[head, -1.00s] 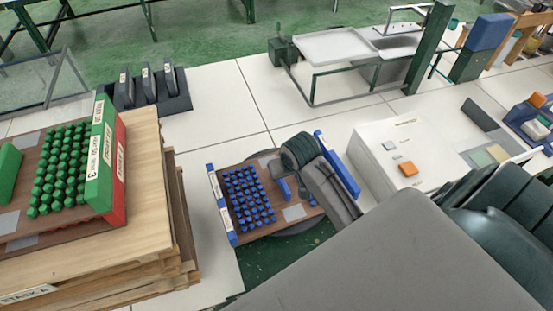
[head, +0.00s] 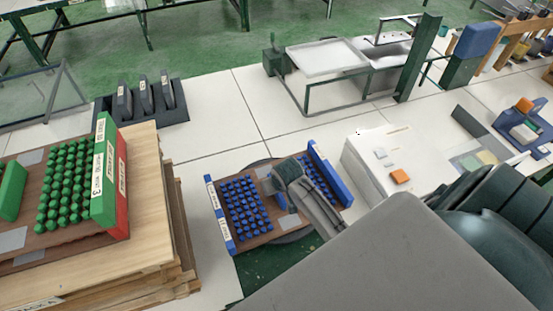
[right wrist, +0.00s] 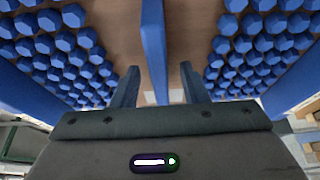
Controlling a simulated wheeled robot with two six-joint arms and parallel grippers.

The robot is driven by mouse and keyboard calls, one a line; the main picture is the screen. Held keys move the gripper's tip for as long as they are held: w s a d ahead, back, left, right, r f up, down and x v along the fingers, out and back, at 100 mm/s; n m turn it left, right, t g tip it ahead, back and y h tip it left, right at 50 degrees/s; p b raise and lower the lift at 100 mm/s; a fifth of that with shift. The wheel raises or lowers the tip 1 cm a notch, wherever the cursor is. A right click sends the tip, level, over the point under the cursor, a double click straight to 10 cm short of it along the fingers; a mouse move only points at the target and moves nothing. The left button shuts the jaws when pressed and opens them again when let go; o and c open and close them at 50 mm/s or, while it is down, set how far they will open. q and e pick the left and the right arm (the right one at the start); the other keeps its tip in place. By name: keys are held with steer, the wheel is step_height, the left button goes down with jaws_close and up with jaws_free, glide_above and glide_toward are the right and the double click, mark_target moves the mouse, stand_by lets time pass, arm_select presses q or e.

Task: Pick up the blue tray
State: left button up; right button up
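The blue tray (head: 220,216) has blue end walls, a brown bottom and rows of blue pieces. It lies on a dark round support right of the wooden stack in the head view. My right gripper (head: 279,198) is over the tray's middle, pointing down. In the right wrist view, the blue upright bar (right wrist: 153,45) in the tray's middle stands between the two fingers of my right gripper (right wrist: 159,68). Gaps show on both sides, so the gripper is open. My forearm hides part of the tray's right side. My left gripper is not in view.
A green tray (head: 104,172) with green pieces sits atop the wooden stack (head: 150,200) at left, with a red tray wall beside it. A white box with an orange button (head: 400,177) stands close right of the blue tray. Black holders (head: 146,98) stand behind.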

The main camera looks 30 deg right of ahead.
steer(key=shift+s, duration=0.1)
jaws_close()
stand_by(0.8)
steer(key=shift+r, duration=0.15)
